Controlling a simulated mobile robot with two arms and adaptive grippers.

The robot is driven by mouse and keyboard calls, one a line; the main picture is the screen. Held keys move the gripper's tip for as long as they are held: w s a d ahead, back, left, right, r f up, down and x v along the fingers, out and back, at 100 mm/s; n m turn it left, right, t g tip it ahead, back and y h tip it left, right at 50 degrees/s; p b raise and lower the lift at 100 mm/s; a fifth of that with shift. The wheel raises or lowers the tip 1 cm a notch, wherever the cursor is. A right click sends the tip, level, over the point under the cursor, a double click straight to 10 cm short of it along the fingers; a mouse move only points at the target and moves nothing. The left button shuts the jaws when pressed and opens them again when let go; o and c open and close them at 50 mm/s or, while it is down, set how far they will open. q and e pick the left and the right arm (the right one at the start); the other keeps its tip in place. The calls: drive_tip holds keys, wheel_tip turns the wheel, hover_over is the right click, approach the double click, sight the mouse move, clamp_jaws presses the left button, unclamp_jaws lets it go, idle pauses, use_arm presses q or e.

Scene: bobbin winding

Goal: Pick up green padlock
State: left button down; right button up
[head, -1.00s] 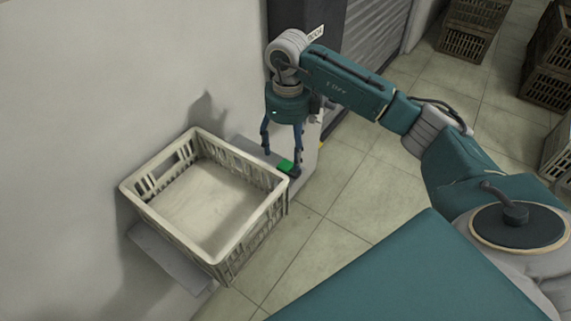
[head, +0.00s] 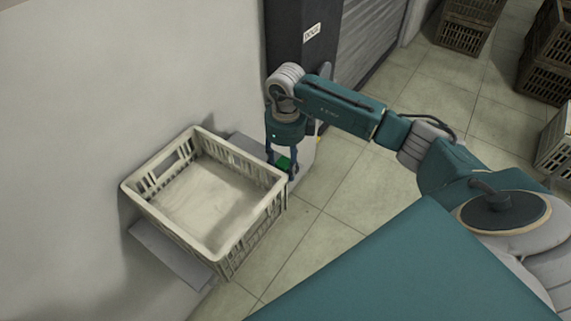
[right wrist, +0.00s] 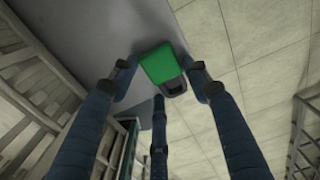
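The green padlock (head: 283,162) lies on a grey ledge (head: 243,144), just beyond the right-hand corner of the crate. In the right wrist view its green body (right wrist: 160,64) and dark shackle (right wrist: 174,87) show between the fingers. My right gripper (head: 282,159) points straight down over the padlock, with its fingertips low around it. The fingers are spread, with one on each side of the padlock and a third near the shackle. I cannot tell whether any finger touches it. My left gripper is not in view.
An empty cream crate (head: 225,250) with slotted walls stands on the ledge, close beside my right gripper. A wall (head: 110,80) is behind it on the left. Dark crates (head: 462,37) are stacked far off at the upper right. The tiled floor (head: 330,215) between is clear.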

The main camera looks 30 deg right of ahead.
clamp_jaws()
drive_tip(key=shift+r, duration=0.1)
